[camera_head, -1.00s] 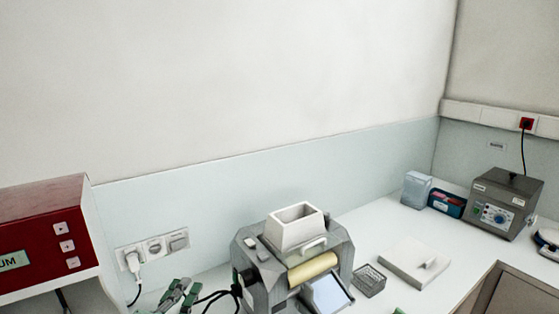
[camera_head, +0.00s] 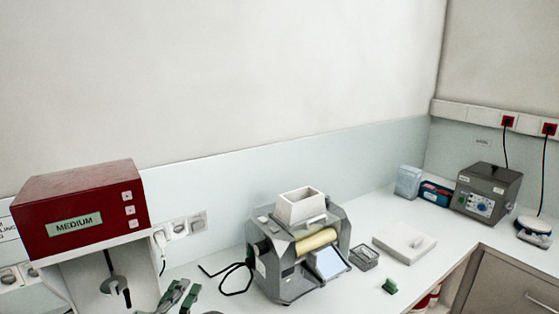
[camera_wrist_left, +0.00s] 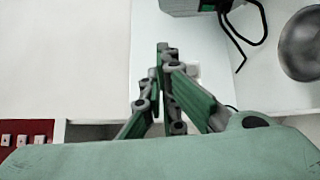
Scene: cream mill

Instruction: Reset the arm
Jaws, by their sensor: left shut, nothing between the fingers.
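My left gripper (camera_head: 180,294) shows at the bottom edge of the head view, between the red-topped machine and the grey mill. Its green and grey fingers are together with nothing between them in the left wrist view (camera_wrist_left: 163,50). It is held over the left part of the white bench. My right gripper is not in view.
The grey mill (camera_head: 281,265) with a white hopper stands right of my left gripper, its black cable (camera_head: 236,280) between them. A red-topped machine (camera_head: 85,209) stands at the left. A metal bowl (camera_wrist_left: 304,43) lies right in the wrist view. A small green piece (camera_head: 390,286) lies near the bench edge.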

